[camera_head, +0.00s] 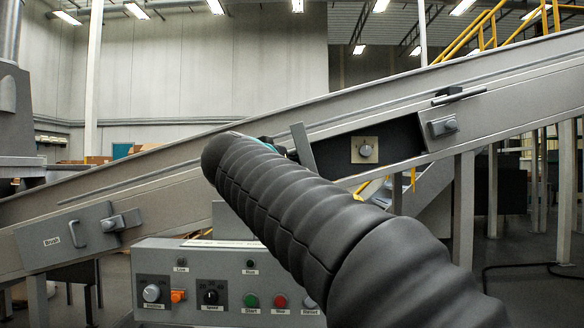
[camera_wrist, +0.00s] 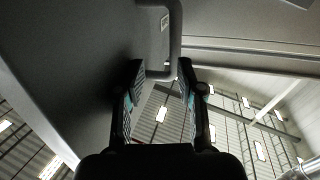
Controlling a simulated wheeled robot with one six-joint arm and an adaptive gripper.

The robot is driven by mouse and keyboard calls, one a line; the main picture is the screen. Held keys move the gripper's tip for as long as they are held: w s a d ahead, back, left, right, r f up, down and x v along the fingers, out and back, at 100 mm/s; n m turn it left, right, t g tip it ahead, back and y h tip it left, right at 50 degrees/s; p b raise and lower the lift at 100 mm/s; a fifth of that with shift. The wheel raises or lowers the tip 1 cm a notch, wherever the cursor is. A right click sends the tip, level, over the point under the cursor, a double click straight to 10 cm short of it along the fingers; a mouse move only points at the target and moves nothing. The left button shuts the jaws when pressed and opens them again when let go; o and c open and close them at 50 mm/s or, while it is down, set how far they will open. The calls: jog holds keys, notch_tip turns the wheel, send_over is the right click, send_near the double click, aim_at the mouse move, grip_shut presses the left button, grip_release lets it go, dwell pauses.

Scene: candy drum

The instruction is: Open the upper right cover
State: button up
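The upper right cover appears swung out from the conveyor side. In the head view a narrow grey plate (camera_head: 302,147), likely this cover nearly edge-on, stands at the left end of a dark opening. In the wrist view a large grey panel (camera_wrist: 75,60) fills the upper left, with a U-shaped handle (camera_wrist: 176,35) on it. My gripper (camera_wrist: 161,68) has its fingers apart, with the handle's lower end between or just beyond the tips. I cannot tell whether they touch. In the head view my arm hides most of the gripper.
Inside the opening is a square plate with a knob (camera_head: 365,150). A latch (camera_head: 442,127) sits right of it. A closed cover marked Brush (camera_head: 60,240) is at lower left. A control box (camera_head: 215,285) with buttons stands below my arm. Support legs (camera_head: 464,205) stand at right.

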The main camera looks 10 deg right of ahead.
jog(key=v, duration=0.7)
jog(key=b+v, duration=0.4)
jog(key=v, duration=1.1)
jog(key=shift+s+a, duration=0.2)
jog(key=shift+s, duration=0.1)
dwell(1.2)
jog(key=shift+b, duration=0.4)
jog(key=shift+r, duration=0.1)
